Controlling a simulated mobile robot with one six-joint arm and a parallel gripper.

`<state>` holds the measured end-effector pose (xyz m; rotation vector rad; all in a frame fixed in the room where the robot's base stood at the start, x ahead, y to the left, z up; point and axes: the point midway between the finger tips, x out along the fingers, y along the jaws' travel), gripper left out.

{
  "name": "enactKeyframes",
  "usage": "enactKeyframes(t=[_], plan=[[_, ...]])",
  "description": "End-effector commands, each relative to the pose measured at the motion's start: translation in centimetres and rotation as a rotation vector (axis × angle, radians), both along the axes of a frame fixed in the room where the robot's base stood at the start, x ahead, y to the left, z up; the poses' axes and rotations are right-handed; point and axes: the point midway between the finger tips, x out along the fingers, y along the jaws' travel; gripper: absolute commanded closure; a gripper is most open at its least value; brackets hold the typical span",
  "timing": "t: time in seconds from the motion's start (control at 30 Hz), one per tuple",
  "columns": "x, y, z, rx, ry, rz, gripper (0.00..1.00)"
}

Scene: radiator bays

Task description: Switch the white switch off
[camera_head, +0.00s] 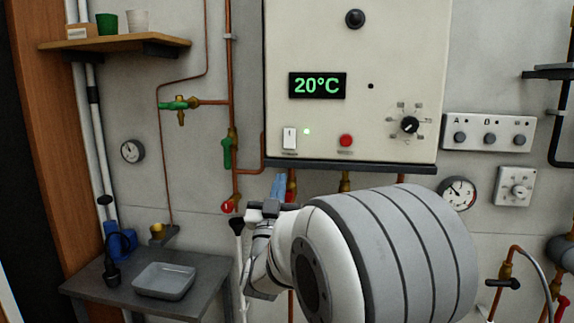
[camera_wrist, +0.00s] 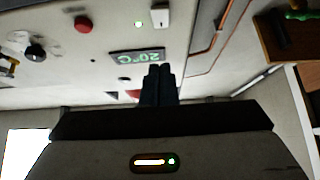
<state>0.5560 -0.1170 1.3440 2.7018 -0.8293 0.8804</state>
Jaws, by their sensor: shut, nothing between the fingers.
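The white switch (camera_head: 289,138) is a small rocker at the lower left of the cream boiler panel. A green light (camera_head: 307,131) is lit just to its right. The display above reads 20°C in green. My gripper (camera_head: 278,186) is shut and empty, a little below the panel's bottom edge and below the switch, apart from it. In the wrist view the switch (camera_wrist: 160,16) is at the top, and my shut fingers (camera_wrist: 158,85) point up toward the panel, with the display just beyond their tips.
A red button (camera_head: 346,141) and a black rotary knob (camera_head: 409,124) sit on the same panel, right of the switch. Copper pipes with a green-handled valve (camera_head: 227,152) run left of the panel. A grey table (camera_head: 205,285) holds a tray at lower left.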

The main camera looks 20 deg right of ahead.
Motion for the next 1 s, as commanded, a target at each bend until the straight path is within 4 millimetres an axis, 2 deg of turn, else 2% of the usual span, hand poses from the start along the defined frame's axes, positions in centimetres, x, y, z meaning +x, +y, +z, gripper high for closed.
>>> enactKeyframes(t=[0.47, 0.7, 1.0], plan=[[6.3, -4.3, 6.1, 0.0, 0.001, -0.001, 1.0], [8.8, -5.9, 5.3, 0.001, 0.004, 0.001, 1.0], [9.6, -6.4, 4.9, 0.0, 0.001, 0.002, 1.0]])
